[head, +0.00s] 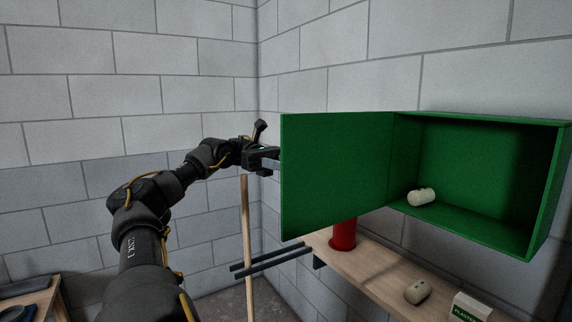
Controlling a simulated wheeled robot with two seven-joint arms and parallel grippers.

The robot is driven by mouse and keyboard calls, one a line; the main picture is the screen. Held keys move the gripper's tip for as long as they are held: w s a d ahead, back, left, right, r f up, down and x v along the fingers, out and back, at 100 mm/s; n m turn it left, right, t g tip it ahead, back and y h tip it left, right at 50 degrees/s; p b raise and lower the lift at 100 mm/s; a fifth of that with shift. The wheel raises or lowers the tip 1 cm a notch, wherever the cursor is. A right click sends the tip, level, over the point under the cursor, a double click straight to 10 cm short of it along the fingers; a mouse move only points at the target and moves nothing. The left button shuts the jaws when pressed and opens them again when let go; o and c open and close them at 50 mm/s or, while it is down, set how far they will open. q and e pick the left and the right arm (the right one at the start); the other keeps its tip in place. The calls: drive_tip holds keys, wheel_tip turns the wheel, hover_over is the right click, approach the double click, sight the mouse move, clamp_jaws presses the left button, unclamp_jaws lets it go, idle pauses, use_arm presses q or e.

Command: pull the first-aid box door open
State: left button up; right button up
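The first-aid box (545,195) is a green box on the block wall at the right. Its green door (335,170) is swung wide open to the left, and its inner face shows. A pale roll (421,196) lies on the box floor. My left gripper (270,159) is at the door's free left edge, at about mid height. Its fingertips are partly hidden by the door, so I cannot tell whether they touch or grip anything. No handle shows on this side of the door. My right gripper is out of view.
A wooden shelf (375,280) below holds a red cylinder (343,234), a pale roll (417,291) and a white plasters box (470,308). A wooden pole (247,245) and dark bars (272,260) stand in the corner. A small table (45,295) is at lower left.

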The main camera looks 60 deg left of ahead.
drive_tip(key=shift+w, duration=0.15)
use_arm(q)
drive_tip(key=shift+a, duration=0.1)
